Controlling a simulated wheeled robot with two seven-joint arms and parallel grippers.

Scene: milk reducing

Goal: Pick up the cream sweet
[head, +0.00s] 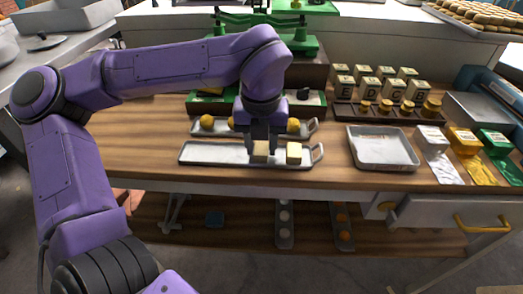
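Two cream sweets sit at the right part of the long front metal tray (213,153) in the head view. The left cream sweet (260,151) is directly below my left gripper (262,146), whose dark fingers point down at it and hide part of it. I cannot tell whether the fingers grip it. The right cream sweet (293,153) stands just to the right, clear of the fingers. My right gripper is not in view.
A rear tray (221,131) holds round yellow sweets (207,122). An empty square tray (383,147) lies to the right. Lettered blocks (365,88) and brass weights stand behind it. White, yellow and green packets are at the far right. A green scale stands at the back.

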